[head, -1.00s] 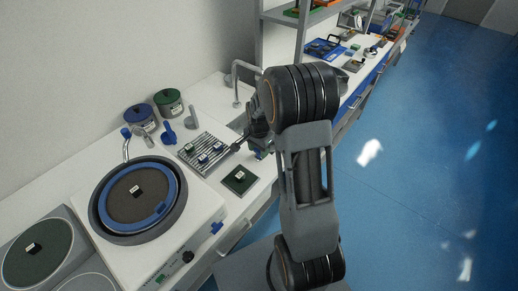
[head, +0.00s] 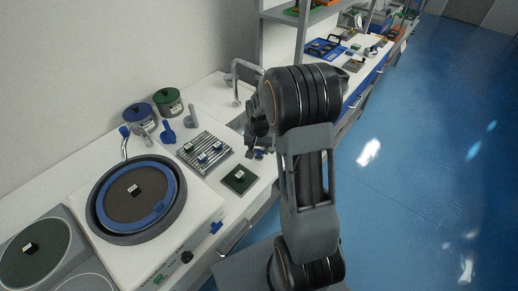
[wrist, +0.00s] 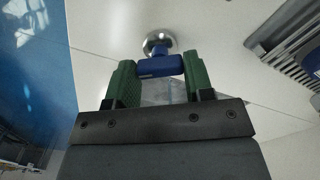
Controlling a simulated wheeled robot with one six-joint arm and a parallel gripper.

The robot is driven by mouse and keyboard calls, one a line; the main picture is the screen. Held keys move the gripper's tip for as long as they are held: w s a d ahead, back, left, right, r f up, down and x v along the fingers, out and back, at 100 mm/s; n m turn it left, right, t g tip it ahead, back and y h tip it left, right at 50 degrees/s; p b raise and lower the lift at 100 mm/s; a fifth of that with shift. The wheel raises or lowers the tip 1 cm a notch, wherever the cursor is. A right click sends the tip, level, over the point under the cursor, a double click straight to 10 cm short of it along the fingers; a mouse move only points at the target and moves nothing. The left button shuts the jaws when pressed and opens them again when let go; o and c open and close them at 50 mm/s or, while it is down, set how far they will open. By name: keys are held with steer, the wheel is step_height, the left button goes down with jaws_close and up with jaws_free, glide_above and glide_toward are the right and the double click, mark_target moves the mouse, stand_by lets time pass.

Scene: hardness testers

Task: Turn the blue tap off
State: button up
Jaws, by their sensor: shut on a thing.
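The blue tap shows in the wrist view as a blue bar-shaped handle (wrist: 160,66) beside a round shiny metal part (wrist: 158,43). My gripper (wrist: 160,75) has its green fingers on either side of the blue handle and is shut on it. In the head view my gripper (head: 252,148) is low at the counter's front part, right of the ribbed rack, partly hidden by my own arm. A bit of blue (head: 260,153) shows beside the fingers there, too small to make out clearly.
The ribbed rack (head: 190,143) with small blocks and a dark green square plate (head: 239,180) lie close left of the gripper. A grinding machine with a blue-rimmed bowl (head: 97,195) stands at left. A curved faucet (head: 236,77) stands behind.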

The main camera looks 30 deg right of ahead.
mark_target(259, 150)
steer(key=n, duration=0.5)
steer(key=shift+n+b, duration=0.3)
steer(key=n, duration=0.5)
steer(key=shift+w+r, duration=0.1)
steer(key=shift+n, duration=0.4)
steer(key=o, duration=0.9)
step_height(259, 150, up, 14)
steer(key=shift+f, duration=0.15)
stand_by(0.5)
